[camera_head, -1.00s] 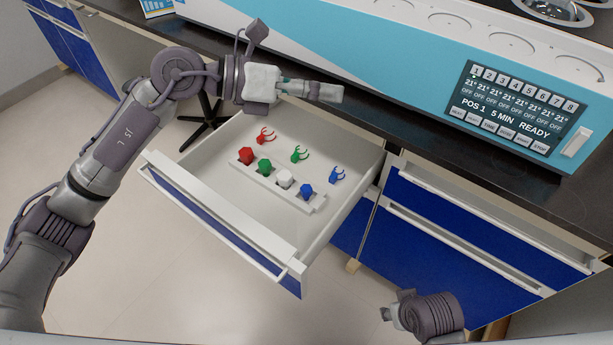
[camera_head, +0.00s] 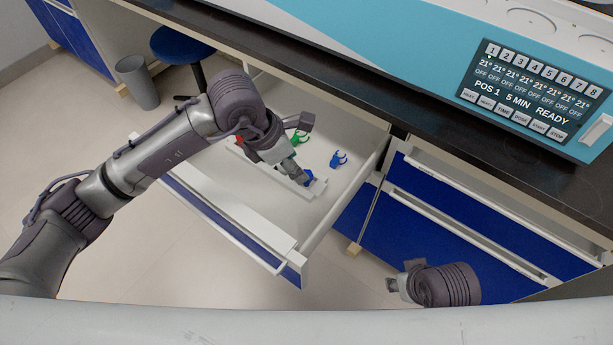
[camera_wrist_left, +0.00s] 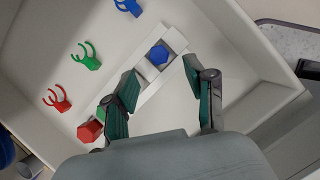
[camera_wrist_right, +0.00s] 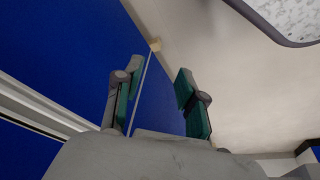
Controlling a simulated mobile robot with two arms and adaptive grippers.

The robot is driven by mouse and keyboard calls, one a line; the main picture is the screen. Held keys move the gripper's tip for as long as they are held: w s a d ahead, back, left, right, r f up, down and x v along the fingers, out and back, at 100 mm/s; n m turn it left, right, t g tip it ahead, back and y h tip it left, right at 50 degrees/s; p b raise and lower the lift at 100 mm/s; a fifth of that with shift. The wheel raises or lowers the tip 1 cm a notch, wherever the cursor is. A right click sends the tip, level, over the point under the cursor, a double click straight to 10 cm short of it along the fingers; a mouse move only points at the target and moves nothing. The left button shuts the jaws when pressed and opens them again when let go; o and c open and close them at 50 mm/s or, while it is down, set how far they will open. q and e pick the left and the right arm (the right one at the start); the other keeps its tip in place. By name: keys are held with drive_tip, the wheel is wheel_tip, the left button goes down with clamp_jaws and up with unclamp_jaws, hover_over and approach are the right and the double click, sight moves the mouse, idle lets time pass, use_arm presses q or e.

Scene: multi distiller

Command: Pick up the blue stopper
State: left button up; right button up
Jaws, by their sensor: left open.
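The blue stopper (camera_head: 308,176) sits at the right end of the white rack (camera_head: 290,181) inside the open drawer. In the left wrist view the blue stopper (camera_wrist_left: 158,54) lies ahead of and between the open fingers of my left gripper (camera_wrist_left: 158,86), apart from them. In the head view my left gripper (camera_head: 301,178) points down into the drawer close to the blue stopper. My right gripper (camera_head: 396,285) is low at the right of the head view; its fingers stand apart and empty in the right wrist view (camera_wrist_right: 158,92).
A blue clip (camera_head: 338,158) lies near the drawer's right side. Green (camera_wrist_left: 87,56) and red (camera_wrist_left: 57,100) clips lie beside the rack, and a red stopper (camera_wrist_left: 90,130) shows near the left finger. The drawer wall (camera_head: 352,190) borders the right. The dark counter (camera_head: 400,110) is above.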

use_arm(q)
drive_tip(key=x, duration=0.2)
drive_tip(key=b+x, duration=0.1)
drive_tip(key=x, duration=0.2)
drive_tip(key=shift+w+d, duration=0.1)
drive_tip(key=shift+d, duration=0.2)
drive_tip(key=c, duration=0.8)
use_arm(e)
drive_tip(key=v, duration=0.3)
drive_tip(key=shift+s+r, duration=0.1)
drive_tip(key=shift+r, duration=0.1)
